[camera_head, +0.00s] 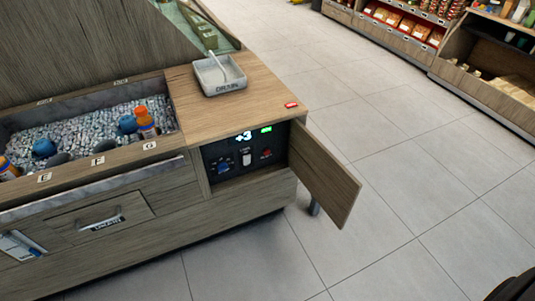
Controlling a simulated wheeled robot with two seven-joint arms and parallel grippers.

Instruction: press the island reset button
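A dark control panel (245,156) sits in a recess at the right end of the wooden island. Its door (325,174) stands swung open to the right. The panel has a lit "+3" display (244,136), a small green light (266,129), a blue control (224,166), a white switch (247,157) and a small red control (267,153). Their labels are too small to read, so I cannot tell which is the reset button. A small red item (291,105) lies on the counter corner above. Neither gripper is in view.
Stocked shelves (400,40) line the back right. The tiled floor (400,180) right of the open door is clear.

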